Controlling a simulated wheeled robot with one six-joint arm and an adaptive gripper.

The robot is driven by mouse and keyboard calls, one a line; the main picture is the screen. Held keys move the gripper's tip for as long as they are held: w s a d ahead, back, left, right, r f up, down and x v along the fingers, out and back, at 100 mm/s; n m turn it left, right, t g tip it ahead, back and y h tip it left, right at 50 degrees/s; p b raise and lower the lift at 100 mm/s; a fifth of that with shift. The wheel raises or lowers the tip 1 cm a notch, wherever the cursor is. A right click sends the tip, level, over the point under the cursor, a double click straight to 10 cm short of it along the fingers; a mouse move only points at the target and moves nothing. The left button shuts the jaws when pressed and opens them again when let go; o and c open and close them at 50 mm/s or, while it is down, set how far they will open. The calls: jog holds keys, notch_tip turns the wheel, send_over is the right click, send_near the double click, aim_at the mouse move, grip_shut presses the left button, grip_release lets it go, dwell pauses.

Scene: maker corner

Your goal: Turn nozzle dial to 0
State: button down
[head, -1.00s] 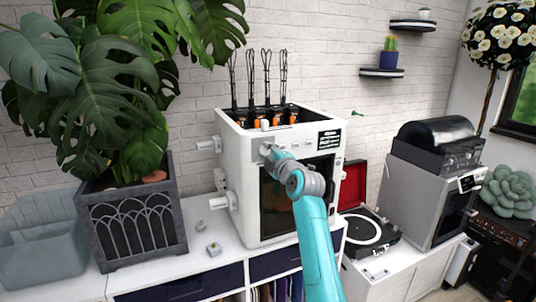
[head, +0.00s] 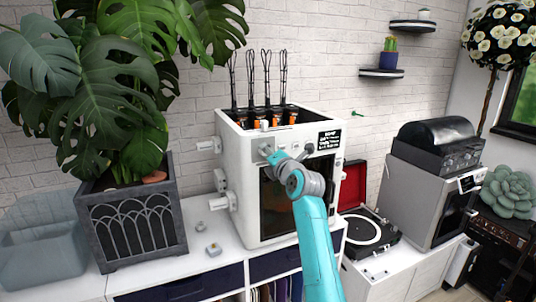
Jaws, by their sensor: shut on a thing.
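A white 3D printer (head: 242,190) stands on the white cabinet in the middle of the head view. A row of small dials or knobs runs along the upper part of its front, with a dark label panel (head: 329,140) at the right end. My gripper (head: 268,152) is at the left end of this row, against the front panel. It is shut on a dial there, which the gripper mostly hides. The dial's marks and setting are too small to read. My turquoise and grey arm covers part of the dark printer door (head: 280,205).
A large plant in a dark planter (head: 130,220) stands left of the printer. A record player (head: 362,232) with a red lid and a grey machine (head: 425,195) stand to the right. Small white parts (head: 213,249) lie on the cabinet top (head: 205,270).

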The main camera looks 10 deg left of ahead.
jog(key=shift+f, duration=0.1)
dwell(0.3)
jog(key=c, duration=0.8)
grip_release()
jog(key=v, duration=1.2)
